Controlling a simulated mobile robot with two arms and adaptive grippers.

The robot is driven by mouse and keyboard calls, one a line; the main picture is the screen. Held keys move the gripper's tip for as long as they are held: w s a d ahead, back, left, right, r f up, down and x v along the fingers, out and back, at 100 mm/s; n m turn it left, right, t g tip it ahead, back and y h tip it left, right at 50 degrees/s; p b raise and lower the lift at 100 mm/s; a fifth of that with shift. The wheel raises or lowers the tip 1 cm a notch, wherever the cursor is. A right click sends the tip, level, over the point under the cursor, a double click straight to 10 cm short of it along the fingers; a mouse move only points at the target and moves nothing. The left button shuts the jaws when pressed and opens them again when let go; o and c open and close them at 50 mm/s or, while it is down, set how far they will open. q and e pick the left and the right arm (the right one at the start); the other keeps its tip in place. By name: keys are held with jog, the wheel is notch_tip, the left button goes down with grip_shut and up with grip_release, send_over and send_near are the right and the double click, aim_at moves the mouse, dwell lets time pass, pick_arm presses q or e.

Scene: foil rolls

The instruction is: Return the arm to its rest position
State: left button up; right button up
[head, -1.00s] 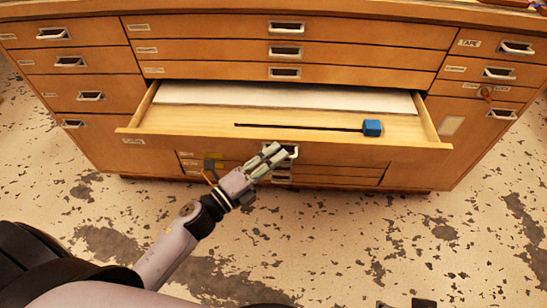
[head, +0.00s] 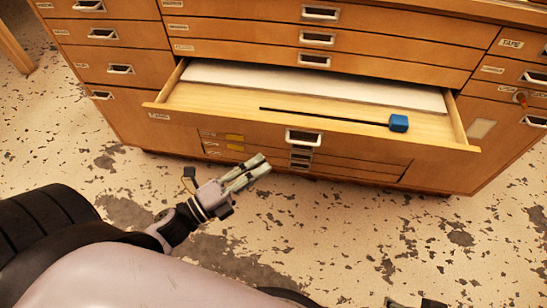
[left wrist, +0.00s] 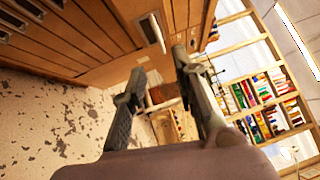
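My left gripper (head: 258,171) is in front of the cabinet, below and left of the open drawer's handle (head: 304,137). It touches nothing that I can see. Its two fingers are apart with nothing between them; the left wrist view shows the same gap (left wrist: 160,72). My left arm is bent low at the left of the head view. Small dark parts at the bottom edge of the head view may be my right gripper (head: 412,303); they are too cut off to tell its state.
A wooden cabinet (head: 240,44) has one wide drawer (head: 225,112) pulled out. In it lie a white sheet (head: 315,86) and a thin black rod with a blue block (head: 399,123). The speckled floor in front is clear. Shelves (left wrist: 238,105) show in the left wrist view.

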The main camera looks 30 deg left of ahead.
pick_arm(q)
jog(key=shift+s+a, duration=0.25)
jog(key=shift+s, duration=0.2)
